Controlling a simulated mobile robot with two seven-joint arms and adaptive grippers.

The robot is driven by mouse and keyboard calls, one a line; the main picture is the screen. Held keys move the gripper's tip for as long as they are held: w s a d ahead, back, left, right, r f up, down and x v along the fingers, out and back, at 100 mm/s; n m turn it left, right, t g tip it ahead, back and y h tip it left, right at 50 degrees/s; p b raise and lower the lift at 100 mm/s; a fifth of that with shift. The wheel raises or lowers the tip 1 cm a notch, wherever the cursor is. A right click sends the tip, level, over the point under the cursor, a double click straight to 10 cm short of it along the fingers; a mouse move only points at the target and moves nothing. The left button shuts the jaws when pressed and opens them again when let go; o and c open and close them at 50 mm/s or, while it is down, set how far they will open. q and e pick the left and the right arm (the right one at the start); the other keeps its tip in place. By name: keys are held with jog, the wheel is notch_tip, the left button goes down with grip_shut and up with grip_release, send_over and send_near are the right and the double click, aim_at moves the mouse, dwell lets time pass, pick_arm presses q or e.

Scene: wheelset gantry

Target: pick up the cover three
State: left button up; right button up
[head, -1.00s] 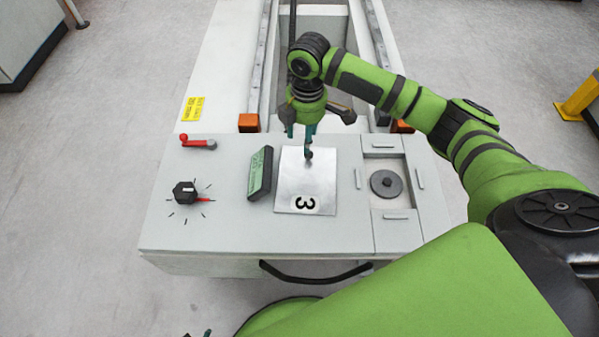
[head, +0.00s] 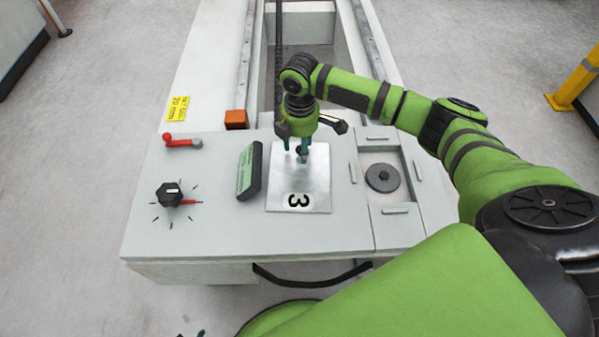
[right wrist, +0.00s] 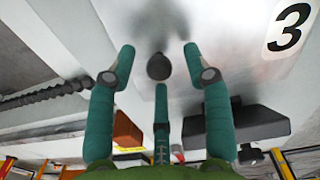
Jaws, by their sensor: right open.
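Cover three is a flat silvery metal plate (head: 285,180) with a black 3 on a white label, lying on the grey console top; it also fills much of the right wrist view (right wrist: 235,65). Its small dark knob (right wrist: 159,67) shows between my right gripper's fingers. My right gripper (head: 298,153) is open and points down over the far part of the plate. Its teal fingers stand spread about the knob and do not grip it; whether they touch the plate is unclear. Only small tips of what seems my left gripper (head: 192,334) show at the bottom edge.
Left of the plate stands a tilted green display (head: 250,172), with a black rotary knob (head: 170,194) and a red-handled lever (head: 182,141) further left. Right of it is a recess with a round dark lid (head: 382,178). An orange block (head: 236,119) sits behind.

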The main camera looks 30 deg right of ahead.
jog(key=shift+c, duration=0.4)
grip_shut()
jog(key=shift+r, duration=0.15)
